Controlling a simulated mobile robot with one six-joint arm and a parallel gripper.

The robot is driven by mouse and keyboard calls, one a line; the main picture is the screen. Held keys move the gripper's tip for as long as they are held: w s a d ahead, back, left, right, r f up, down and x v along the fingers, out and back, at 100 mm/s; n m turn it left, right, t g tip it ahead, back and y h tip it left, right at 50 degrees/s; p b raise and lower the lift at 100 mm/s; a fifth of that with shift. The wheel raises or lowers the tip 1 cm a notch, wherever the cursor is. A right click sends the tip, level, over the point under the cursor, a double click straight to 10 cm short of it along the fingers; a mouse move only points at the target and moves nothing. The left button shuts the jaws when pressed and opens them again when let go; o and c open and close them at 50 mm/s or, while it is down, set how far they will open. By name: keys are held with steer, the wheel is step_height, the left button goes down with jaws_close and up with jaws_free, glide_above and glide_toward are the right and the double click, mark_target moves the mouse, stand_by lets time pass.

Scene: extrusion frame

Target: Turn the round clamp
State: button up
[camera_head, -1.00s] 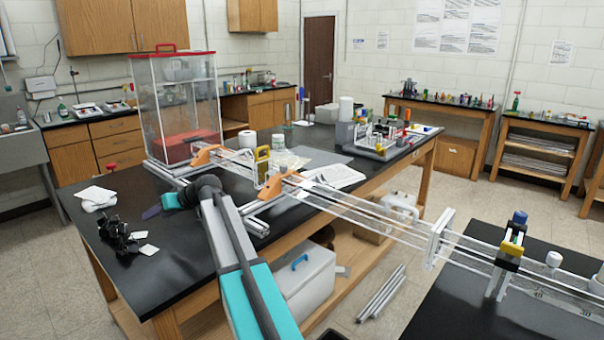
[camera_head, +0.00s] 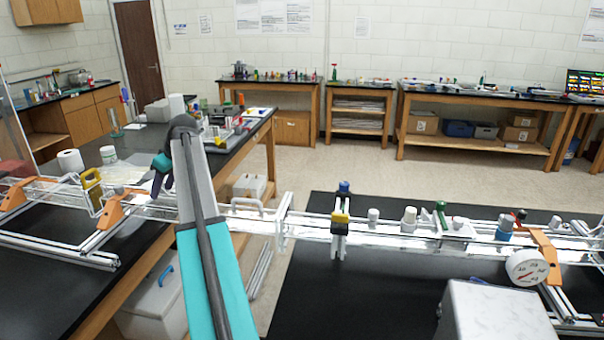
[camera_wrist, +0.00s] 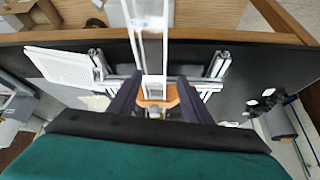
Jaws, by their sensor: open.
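No part is clearly marked as the round clamp. A stand with a blue round knob (camera_head: 343,187) and a yellow block (camera_head: 341,218) sits on the clear rail over the right bench. An orange clamp (camera_head: 125,211) holds the rail over the left bench, and another orange clamp (camera_head: 15,194) is farther left. My gripper (camera_head: 161,176) is over the left bench, left of the blue-knobbed stand and apart from it. In the wrist view my gripper (camera_wrist: 157,84) has its dark fingers spread, with an orange clamp (camera_wrist: 157,98) seen between them; contact cannot be told.
The clear rail (camera_head: 260,219) bridges the gap between the two black benches. The right bench (camera_head: 300,300) has bare room at the front. A round dial gauge (camera_head: 527,267) and a white box (camera_head: 495,313) stand at its right. A white cooler (camera_head: 155,303) is under the left bench.

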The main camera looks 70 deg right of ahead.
steer(key=s+d+r+m+g+p, duration=0.1)
steer(key=s+d+r, duration=0.1)
steer(key=s+d, duration=0.35)
steer(key=s+d+r+g+p, duration=0.1)
steer(key=s+d+r, duration=0.15)
steer(key=s, duration=0.55)
step_height(320, 180, up, 12)
steer(key=m+g+p, duration=0.4)
steer(key=p, duration=0.1)
glide_above(344, 183)
steer(key=shift+s+f, duration=0.1)
steer(key=shift+f, duration=0.1)
steer(key=shift+f+p, duration=1.15)
steer(key=shift+f, duration=5.7)
steer(key=shift+c, duration=0.6)
